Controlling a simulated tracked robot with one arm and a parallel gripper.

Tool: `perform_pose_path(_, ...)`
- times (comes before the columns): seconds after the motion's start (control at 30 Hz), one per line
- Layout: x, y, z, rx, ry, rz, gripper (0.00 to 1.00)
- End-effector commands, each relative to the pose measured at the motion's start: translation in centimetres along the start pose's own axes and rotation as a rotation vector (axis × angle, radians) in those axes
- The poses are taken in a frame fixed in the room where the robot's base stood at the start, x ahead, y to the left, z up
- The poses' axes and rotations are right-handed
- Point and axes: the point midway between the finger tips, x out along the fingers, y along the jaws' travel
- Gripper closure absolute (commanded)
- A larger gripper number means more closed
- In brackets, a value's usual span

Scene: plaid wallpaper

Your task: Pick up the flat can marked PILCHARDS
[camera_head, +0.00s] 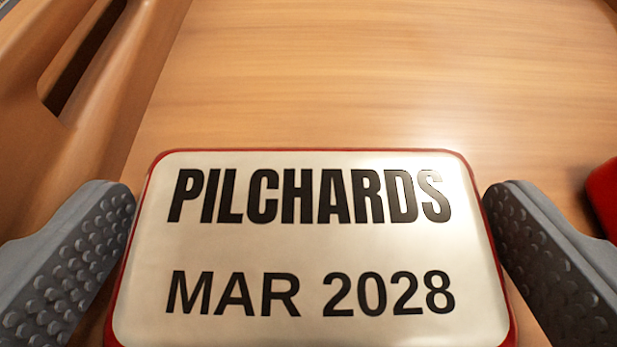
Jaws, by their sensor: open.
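The flat can (312,245) lies label up on a wooden surface, at the bottom middle of the view. It has a white top with a red rim, marked PILCHARDS and MAR 2028 in black. Its near edge is cut off by the frame. My gripper (312,205) is open, with one grey studded finger on the left of the can and one on the right. The fingertips lie close beside the can's far corners. I cannot tell whether either finger touches it.
The wooden surface (390,80) is bare beyond the can. A brown wooden wall with a slot (110,90) rises along the left. Part of a red object (604,198) shows at the right edge, close to the right finger.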

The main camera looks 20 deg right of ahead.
Motion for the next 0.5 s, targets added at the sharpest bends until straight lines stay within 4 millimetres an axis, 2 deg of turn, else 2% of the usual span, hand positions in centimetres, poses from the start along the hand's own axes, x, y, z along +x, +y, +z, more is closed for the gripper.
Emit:
perform_pose_path(0.13, 1.2, -0.01, 0.06, 0.001, 0.0, 0.0, 0.0)
perform_pose_path(0.4, 1.34, 0.02, -0.03, 0.0, 0.0, 0.0, 0.0)
perform_pose_path(0.5, 1.33, 0.02, -0.03, 0.0, 0.0, 0.0, 0.28)
